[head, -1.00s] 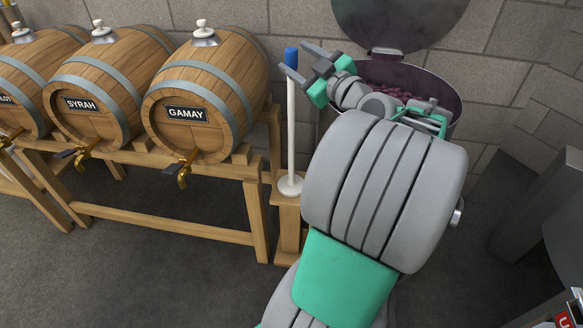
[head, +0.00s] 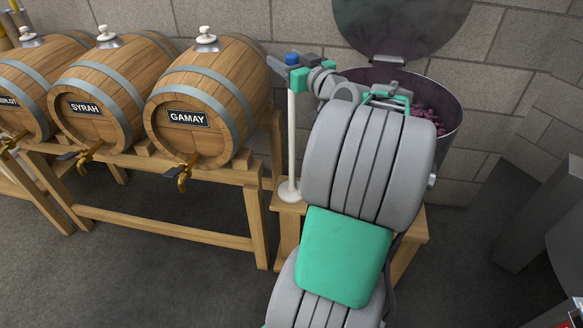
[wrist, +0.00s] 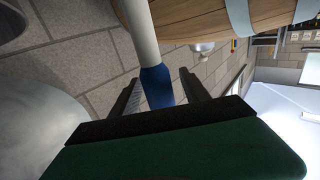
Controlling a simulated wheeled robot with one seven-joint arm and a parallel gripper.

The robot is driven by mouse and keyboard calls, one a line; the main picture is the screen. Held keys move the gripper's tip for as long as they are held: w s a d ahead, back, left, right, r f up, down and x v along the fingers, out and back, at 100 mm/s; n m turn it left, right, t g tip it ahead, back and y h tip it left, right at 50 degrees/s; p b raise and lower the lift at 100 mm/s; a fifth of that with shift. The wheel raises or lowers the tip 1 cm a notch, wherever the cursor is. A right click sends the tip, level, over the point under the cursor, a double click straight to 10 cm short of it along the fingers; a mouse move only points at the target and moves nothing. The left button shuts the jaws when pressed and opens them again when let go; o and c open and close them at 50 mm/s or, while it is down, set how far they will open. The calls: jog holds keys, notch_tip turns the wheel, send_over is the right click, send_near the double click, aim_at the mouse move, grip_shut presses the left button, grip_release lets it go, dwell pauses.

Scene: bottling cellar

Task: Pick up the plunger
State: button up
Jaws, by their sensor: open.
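The plunger is a white rod (head: 292,140) with a blue grip on top and a round white foot. It stands upright on a low wooden stand. My gripper (head: 289,63) is open at the height of the blue grip, partly hiding it in the head view. In the wrist view the blue grip (wrist: 157,88) lies between my two open fingers (wrist: 161,90), with a gap visible to the left finger.
Wooden barrels on a timber rack stand to the left, the Gamay barrel (head: 207,105) nearest. An open metal vat (head: 449,137) with dark red grapes inside stands behind my arm, its lid (head: 400,25) raised. A stone wall is behind.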

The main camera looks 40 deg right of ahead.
jog(key=shift+w, duration=0.25)
grip_shut()
dwell(0.4)
jog(key=shift+r, duration=0.15)
